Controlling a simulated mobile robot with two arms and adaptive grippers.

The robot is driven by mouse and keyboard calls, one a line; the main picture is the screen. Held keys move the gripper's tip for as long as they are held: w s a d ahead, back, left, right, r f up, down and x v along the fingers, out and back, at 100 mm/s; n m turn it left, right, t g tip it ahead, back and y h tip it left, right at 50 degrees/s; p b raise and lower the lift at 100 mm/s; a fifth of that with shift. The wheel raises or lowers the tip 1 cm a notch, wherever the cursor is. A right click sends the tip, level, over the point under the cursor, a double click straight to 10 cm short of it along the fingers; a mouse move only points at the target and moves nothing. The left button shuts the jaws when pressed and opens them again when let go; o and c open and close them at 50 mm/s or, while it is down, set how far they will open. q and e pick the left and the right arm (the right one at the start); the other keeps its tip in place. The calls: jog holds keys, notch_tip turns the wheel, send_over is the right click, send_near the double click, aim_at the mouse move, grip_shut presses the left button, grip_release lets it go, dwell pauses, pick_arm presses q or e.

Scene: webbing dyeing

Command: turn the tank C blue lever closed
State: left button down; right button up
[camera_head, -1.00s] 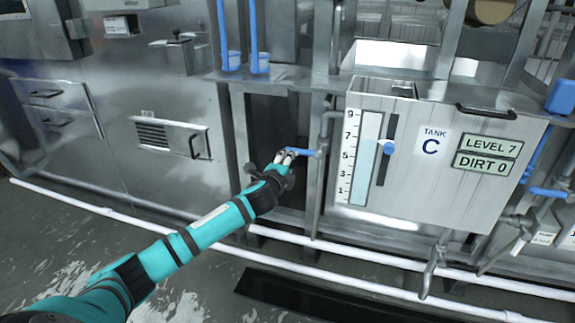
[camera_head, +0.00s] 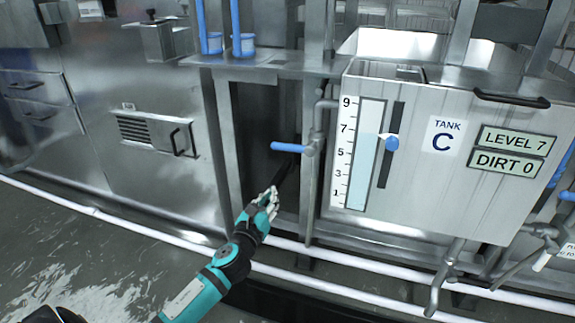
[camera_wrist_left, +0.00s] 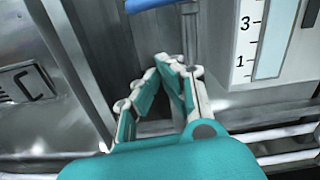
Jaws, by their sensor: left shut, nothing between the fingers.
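The blue lever (camera_head: 287,147) sits on the grey pipe just left of tank C (camera_head: 420,190). It points level to the left in the head view. Its lower part also shows at the top of the left wrist view (camera_wrist_left: 150,4). My left gripper (camera_head: 272,192) is below the lever, apart from it, with nothing in its fingers. In the left wrist view the gripper's fingertips (camera_wrist_left: 178,62) are together, under the lever and beside the pipe. My right gripper is not in view.
Tank C's panel reads level 7 and dirt 0. A vertical grey pipe (camera_head: 312,185) runs beside the lever. A dark open recess (camera_head: 262,120) lies behind the gripper. White pipes (camera_head: 330,255) run along the floor. Another blue handle (camera_head: 567,193) is at the right edge.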

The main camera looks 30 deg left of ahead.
aim_at(290, 148)
pick_arm(q)
jog(key=w+a+r, duration=0.3)
jog(key=w+r, duration=0.1)
jog(key=w, duration=0.6)
jog(key=shift+m+b, duration=0.3)
jog(key=shift+b, duration=0.05)
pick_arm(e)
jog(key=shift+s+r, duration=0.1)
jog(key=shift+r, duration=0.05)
pick_arm(q)
jog(key=shift+r, duration=0.1)
jog(key=shift+w+a+r+m+p, duration=0.15)
jog(key=shift+r+m+p, duration=0.35)
jog(key=shift+r+p, duration=0.5)
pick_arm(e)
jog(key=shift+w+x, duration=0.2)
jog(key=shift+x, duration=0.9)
pick_arm(q)
jog(key=shift+f, duration=0.1)
